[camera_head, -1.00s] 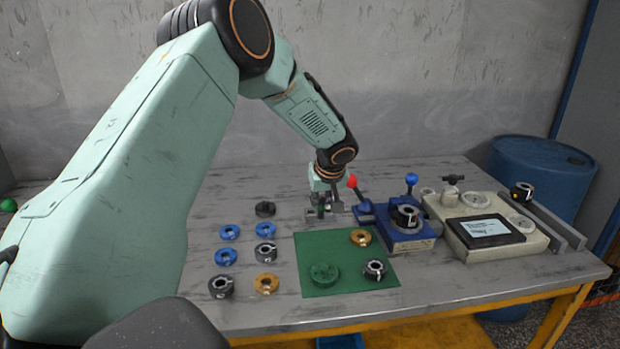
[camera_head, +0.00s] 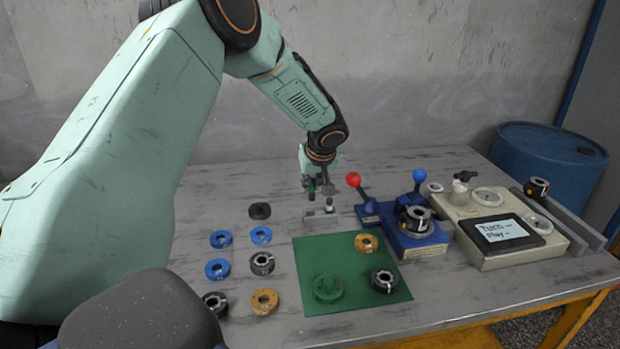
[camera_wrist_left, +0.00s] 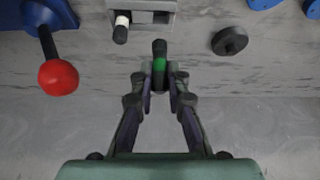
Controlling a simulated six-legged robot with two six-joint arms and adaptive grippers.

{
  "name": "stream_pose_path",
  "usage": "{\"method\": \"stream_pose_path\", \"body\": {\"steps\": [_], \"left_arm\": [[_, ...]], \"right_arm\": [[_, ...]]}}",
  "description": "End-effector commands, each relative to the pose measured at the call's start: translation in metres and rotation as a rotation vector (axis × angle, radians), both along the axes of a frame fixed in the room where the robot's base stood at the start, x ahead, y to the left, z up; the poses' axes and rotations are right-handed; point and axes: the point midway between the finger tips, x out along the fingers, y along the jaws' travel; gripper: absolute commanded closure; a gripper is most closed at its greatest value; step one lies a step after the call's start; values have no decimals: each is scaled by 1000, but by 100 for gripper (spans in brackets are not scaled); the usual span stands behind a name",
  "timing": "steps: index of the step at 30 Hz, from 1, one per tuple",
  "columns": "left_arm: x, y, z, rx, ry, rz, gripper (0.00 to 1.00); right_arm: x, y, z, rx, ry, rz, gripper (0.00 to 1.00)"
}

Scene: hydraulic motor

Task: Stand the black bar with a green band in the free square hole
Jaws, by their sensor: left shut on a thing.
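My left gripper (camera_head: 318,192) is shut on the black bar with a green band. In the left wrist view the fingers (camera_wrist_left: 159,98) grip the bar (camera_wrist_left: 159,64), and its dark end sticks out past them towards the small grey holder. The holder (camera_head: 320,219) stands on the table at the back edge of the green mat; it also shows in the wrist view (camera_wrist_left: 145,6). A black bar with a white band (camera_wrist_left: 121,27) stands in one side of the holder. A dark spot on the holder's other side may be the free hole. The held bar looks apart from the holder.
A blue fixture (camera_head: 418,240) with a red-knobbed lever (camera_head: 353,180) stands close right of the holder. A black disc (camera_head: 260,211) lies to the left. Several rings lie left of and on the green mat (camera_head: 350,295). A beige console (camera_head: 500,257) is further right.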

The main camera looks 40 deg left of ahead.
Motion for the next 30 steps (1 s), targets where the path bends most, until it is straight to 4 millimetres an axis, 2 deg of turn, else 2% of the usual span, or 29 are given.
{"method": "stream_pose_path", "body": {"steps": [8,21,30], "left_arm": [[-2,-4,-4,0,-1,0,100],[-3,-4,-32,1,-1,0,100],[-2,-2,-34,0,-2,0,100]], "right_arm": [[0,0,-2,0,0,0,29],[0,0,-17,0,0,0,29],[0,0,-17,0,0,0,29]]}}
